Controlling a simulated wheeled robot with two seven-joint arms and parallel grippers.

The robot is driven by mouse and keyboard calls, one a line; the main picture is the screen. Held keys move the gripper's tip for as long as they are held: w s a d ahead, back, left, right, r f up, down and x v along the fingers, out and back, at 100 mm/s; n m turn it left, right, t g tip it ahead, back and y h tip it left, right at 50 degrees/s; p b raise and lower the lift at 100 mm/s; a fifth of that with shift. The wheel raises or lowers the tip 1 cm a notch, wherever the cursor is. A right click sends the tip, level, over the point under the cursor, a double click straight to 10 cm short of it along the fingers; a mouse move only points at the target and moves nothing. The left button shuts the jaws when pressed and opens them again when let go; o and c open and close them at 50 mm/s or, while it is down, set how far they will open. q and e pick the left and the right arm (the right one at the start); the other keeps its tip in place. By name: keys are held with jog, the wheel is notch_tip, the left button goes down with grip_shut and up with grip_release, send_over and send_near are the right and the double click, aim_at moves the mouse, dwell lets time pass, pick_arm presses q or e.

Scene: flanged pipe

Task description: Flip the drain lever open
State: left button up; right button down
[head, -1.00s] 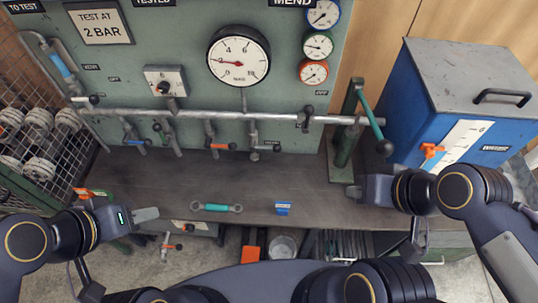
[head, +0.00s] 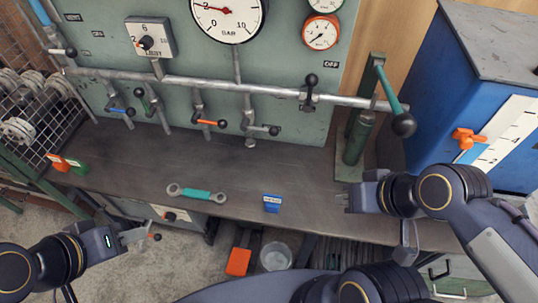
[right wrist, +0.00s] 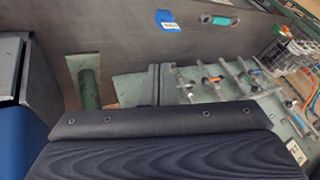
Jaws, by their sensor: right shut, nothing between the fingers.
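A black-knobbed lever (head: 311,83) stands upright on the pipe further right. No readable label shows which is the drain lever. My right gripper (head: 348,197) is shut and empty over the bench's front right, apart from the levers. Its closed fingers show in the right wrist view (right wrist: 160,83). My left gripper (head: 138,237) is in front of the bench, low left, its opening unclear.
A green hand pump (head: 360,135) with a long black-knobbed handle stands right of the panel, beside a blue tank (head: 420,95). A teal-gripped wrench (head: 196,194) and a blue tag (head: 271,203) lie on the bench (head: 130,165). The bench middle is otherwise clear.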

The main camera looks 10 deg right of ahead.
notch_tip(320, 180, down, 17)
jog(key=d+n+g+h+b, duration=0.2)
jog(key=n+b, duration=0.2)
jog(key=b, duration=0.8)
jog(key=w+d+f+n+h+b, duration=0.1)
jog(key=w+n+h, duration=0.1)
jog(key=w+n, duration=0.1)
jog(key=w+f+n+h+b, duration=0.1)
jog(key=w+n+h, duration=0.1)
jog(key=w+n, duration=0.1)
jog(key=w+d+f+n+h+b, duration=0.1)
jog(key=w+f+n+h, duration=0.1)
jog(key=n, duration=0.3)
jog(key=shift+w+d+h, duration=0.35)
jog(key=shift+w+h, duration=0.15)
jog(key=shift+h, duration=0.1)
jog(key=w+a+r+n+t, duration=0.1)
jog(key=w+a+n+t, duration=0.4)
jog(key=a+n, duration=0.3)
jog(key=w+a+r+n+t, duration=0.1)
jog(key=w+a+n+t, duration=0.4)
jog(key=w+a+n, duration=0.2)
jog(key=shift+w+a+r+n+y, duration=0.4)
jog(key=shift+a+n, duration=0.1)
jog(key=shift+a, duration=0.6)
jog(key=shift+w+f, duration=0.1)
